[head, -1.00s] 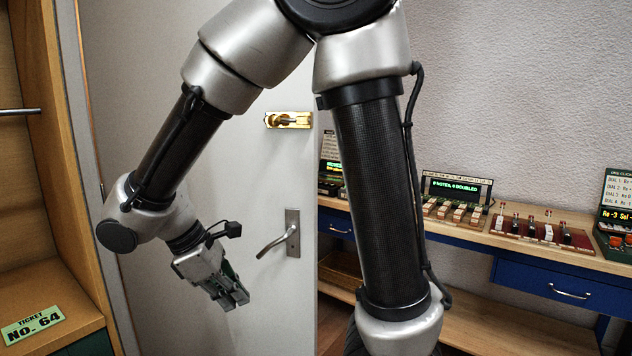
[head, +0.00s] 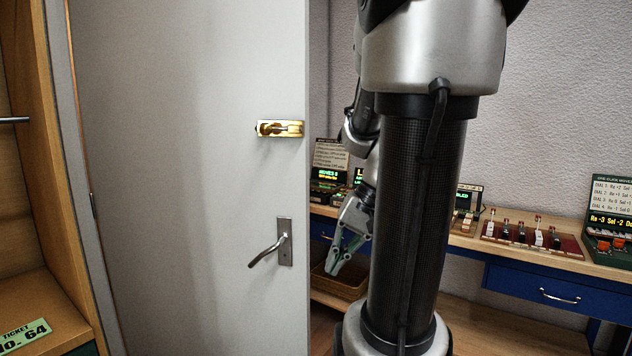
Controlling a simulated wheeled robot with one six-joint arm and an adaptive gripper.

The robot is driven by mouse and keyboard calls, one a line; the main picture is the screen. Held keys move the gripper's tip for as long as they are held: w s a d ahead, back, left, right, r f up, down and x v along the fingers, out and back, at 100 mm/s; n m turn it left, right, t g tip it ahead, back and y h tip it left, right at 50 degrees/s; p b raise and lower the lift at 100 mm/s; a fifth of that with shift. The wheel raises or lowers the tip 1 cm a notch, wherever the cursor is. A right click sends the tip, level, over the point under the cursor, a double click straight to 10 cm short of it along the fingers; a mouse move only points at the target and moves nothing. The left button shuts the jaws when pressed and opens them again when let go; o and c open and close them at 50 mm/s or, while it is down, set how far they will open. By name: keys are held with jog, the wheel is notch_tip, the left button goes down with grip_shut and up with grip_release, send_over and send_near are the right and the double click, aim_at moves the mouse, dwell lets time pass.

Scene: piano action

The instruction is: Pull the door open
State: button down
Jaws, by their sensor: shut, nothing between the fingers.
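The door (head: 180,180) is a plain light-grey panel on the left, its free edge running down the picture near the middle. The door stands ajar, with the room beyond its edge in view. A metal lever handle (head: 270,248) sits low near that edge, its lever slanting down to the left. A brass latch (head: 280,128) is mounted above it. My gripper (head: 340,266) is to the right of the door's free edge, pointing down, shut and empty. It is apart from the handle in the picture. My arm hides part of the room behind.
A wooden shelf unit (head: 45,240) with a green ticket card (head: 25,336) stands at the left. A long bench with blue drawers (head: 555,292) runs along the right wall, carrying display boxes and a red lever board (head: 530,240). A wooden bin (head: 340,284) sits beneath it.

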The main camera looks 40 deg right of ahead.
jog(key=w+d+r+m+t+y, duration=0.1)
jog(key=w+d+r+m+t, duration=0.2)
jog(key=w+d+r+t, duration=0.35)
jog(key=w+d+r+m+t, duration=0.2)
jog(key=w+d+r+t, duration=0.2)
jog(key=w+d+t, duration=0.65)
jog(key=w+a+g, duration=0.3)
jog(key=w+a, duration=0.2)
